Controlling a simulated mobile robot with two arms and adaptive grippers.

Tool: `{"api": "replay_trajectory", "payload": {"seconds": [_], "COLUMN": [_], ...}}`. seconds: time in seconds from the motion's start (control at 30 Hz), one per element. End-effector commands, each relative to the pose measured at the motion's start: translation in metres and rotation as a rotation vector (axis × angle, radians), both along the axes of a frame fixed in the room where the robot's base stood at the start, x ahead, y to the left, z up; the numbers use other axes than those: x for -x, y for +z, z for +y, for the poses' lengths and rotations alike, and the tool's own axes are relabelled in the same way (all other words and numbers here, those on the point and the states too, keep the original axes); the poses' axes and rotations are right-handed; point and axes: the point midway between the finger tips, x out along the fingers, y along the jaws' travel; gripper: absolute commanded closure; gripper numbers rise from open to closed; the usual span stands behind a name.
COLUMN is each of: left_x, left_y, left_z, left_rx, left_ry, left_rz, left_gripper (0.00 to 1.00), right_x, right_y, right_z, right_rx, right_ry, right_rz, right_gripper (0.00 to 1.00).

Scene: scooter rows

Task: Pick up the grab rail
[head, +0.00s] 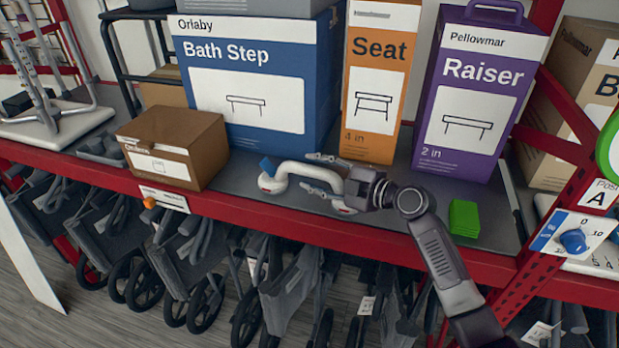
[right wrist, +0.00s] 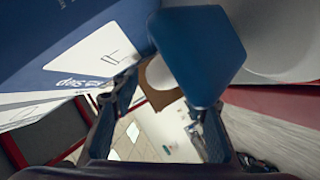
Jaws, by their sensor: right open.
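The grab rail (head: 284,173) is a white curved bar with red-trimmed ends. It lies on the grey shelf in front of the boxes in the head view, with a blue piece at its left end. My right gripper (head: 320,173) is open, its fingers pointing left, one above and one below the rail in the picture. Whether the fingers touch it I cannot tell. In the right wrist view, a blue panel (right wrist: 200,50) shows large in front of the open fingers (right wrist: 165,110); most of the white rail is hard to make out there. My left gripper is not in view.
A Bath Step box (head: 250,85), an orange Seat box (head: 372,90) and a purple Raiser box (head: 468,95) stand behind. A small brown box (head: 175,148) is at left, a green block (head: 464,218) at right. The red shelf edge (head: 250,215) runs in front, above folded wheeled frames.

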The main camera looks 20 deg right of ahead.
Motion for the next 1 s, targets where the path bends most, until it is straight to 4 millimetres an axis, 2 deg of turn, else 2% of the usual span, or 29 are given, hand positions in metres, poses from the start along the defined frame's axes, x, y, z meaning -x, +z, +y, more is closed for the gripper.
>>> {"api": "replay_trajectory", "payload": {"seconds": [0.03, 0.2, 0.37, 0.5, 0.87, 1.0], "left_x": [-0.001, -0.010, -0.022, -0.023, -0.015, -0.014], "left_y": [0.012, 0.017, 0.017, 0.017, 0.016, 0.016], "left_z": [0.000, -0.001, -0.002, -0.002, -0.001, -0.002], "left_rx": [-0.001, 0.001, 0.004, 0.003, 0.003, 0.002], "left_ry": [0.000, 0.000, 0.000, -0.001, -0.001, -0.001], "left_rz": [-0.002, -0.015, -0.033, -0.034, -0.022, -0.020], "left_gripper": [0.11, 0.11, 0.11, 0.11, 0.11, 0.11], "right_x": [-0.006, -0.019, -0.021, -0.021, -0.021, -0.021], "right_y": [0.005, -0.003, -0.006, -0.006, -0.006, -0.006], "right_z": [0.005, 0.013, 0.015, 0.014, 0.014, 0.014], "right_rx": [-0.005, -0.002, 0.000, 0.000, 0.000, 0.000], "right_ry": [0.001, 0.000, 0.000, 0.000, 0.001, 0.001], "right_rz": [0.002, 0.001, 0.000, 0.000, 0.001, 0.001], "right_gripper": [0.58, 0.58, 0.58, 0.59, 0.99, 1.00]}}
